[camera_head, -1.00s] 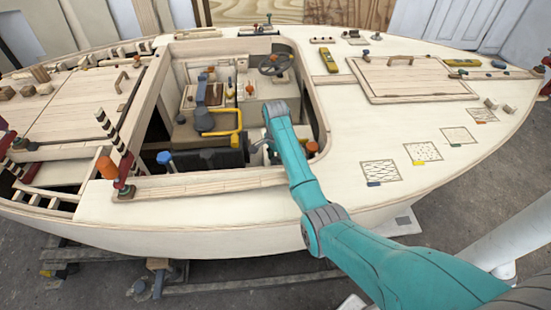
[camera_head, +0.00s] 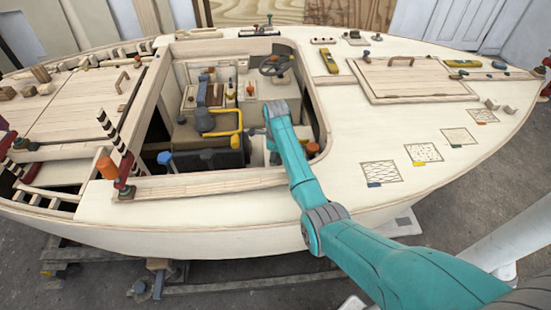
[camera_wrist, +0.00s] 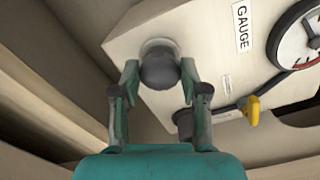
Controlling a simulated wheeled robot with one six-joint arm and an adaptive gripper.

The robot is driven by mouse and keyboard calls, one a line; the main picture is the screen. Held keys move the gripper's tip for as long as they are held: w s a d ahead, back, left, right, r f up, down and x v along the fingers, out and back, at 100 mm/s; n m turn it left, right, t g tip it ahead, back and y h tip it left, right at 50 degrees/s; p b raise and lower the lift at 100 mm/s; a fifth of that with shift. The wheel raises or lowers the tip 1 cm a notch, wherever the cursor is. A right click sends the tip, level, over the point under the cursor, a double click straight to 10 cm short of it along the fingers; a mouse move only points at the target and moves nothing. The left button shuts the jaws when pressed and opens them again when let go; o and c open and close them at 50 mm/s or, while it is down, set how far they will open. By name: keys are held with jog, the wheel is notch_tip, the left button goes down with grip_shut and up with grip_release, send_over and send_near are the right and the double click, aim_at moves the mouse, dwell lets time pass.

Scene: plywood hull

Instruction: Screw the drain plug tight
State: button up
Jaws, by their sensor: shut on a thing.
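The drain plug appears to be the dark grey round knob (camera_wrist: 158,66) in the wrist view. It sits against a pale round collar on a light box panel (camera_wrist: 205,50). My gripper (camera_wrist: 160,80) has one green finger on each side of the knob and is shut on it. The knob's underside and any thread are hidden, so I cannot tell how tightly it sits. In the head view, my teal arm reaches down into the cockpit, and the gripper and knob are hidden there.
Beside the knob, the panel carries a "GAUGE" label (camera_wrist: 242,27), a round dial (camera_wrist: 300,35) and a yellow-handled valve (camera_wrist: 252,110). A pale hull ledge (camera_wrist: 35,95) runs along the left. In the head view, the cockpit coaming (camera_head: 210,184) borders the opening around my arm.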

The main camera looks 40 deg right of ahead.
jog(key=m, duration=0.4)
jog(key=shift+w+d+r+m, duration=0.15)
jog(key=shift+w+r+m, duration=0.05)
jog(key=shift+r+m, duration=0.1)
jog(key=shift+d+m, duration=0.1)
jog(key=shift+m, duration=2.4)
jog(key=o, duration=1)
jog(key=shift+o, duration=0.8)
jog(key=shift+s+f, duration=0.15)
notch_tip(320, 180, up, 12)
